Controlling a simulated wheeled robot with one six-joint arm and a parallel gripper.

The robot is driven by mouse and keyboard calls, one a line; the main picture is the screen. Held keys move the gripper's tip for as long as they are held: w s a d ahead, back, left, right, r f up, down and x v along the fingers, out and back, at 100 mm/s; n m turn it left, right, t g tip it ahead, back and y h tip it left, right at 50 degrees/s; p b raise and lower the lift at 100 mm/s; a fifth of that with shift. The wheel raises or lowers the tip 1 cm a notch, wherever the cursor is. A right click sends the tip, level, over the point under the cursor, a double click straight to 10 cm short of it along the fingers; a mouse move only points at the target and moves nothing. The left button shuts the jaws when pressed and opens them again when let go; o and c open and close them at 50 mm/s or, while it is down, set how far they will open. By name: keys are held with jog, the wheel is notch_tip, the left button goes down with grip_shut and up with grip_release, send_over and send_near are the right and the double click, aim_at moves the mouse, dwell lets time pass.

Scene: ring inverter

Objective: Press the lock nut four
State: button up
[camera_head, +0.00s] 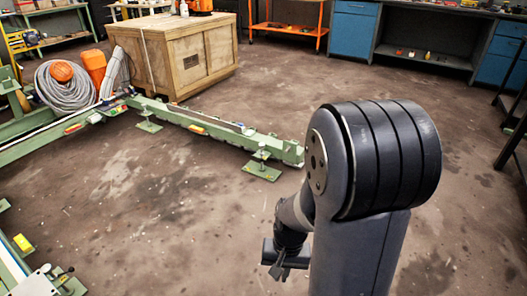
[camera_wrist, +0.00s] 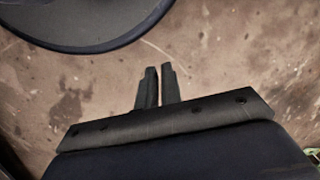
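My gripper (camera_wrist: 159,70) points at the bare floor in the wrist view, its two dark fingers side by side with only a thin slit between them and nothing held. In the head view my gripper (camera_head: 277,273) hangs low at the bottom middle, apart from the green frame. The green steel frame (camera_head: 195,120) runs along the floor from the left to the middle, with feet and small fittings on it. I cannot make out a lock nut marked four in either view.
A wooden crate (camera_head: 172,60) stands behind the frame. A grey cable coil (camera_head: 65,92) and orange items lie at the left. Another green piece (camera_head: 45,282) is at the bottom left. Blue cabinets (camera_head: 352,30) line the back. The floor in the middle is clear.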

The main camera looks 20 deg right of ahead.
jog(key=w+d+f+m+p, duration=0.1)
jog(key=w+f, duration=0.1)
jog(key=f, duration=0.1)
jog(key=w+d+f+m+p, duration=0.1)
jog(key=w+d+f+m, duration=0.1)
jog(key=f, duration=0.1)
jog(key=w+d+f+m+p, duration=0.1)
jog(key=d+f, duration=0.1)
jog(key=f, duration=0.1)
jog(key=shift+w+d+m+y, duration=0.15)
jog(key=shift+w+m+y, duration=0.15)
jog(key=shift+w+y, duration=0.1)
grip_shut()
jog(key=s+d+f+m+p, duration=0.1)
jog(key=d+f+m+p, duration=0.2)
jog(key=f, duration=0.8)
jog(key=shift+d+f+m, duration=0.2)
jog(key=shift+d+m, duration=0.3)
jog(key=shift+d, duration=0.1)
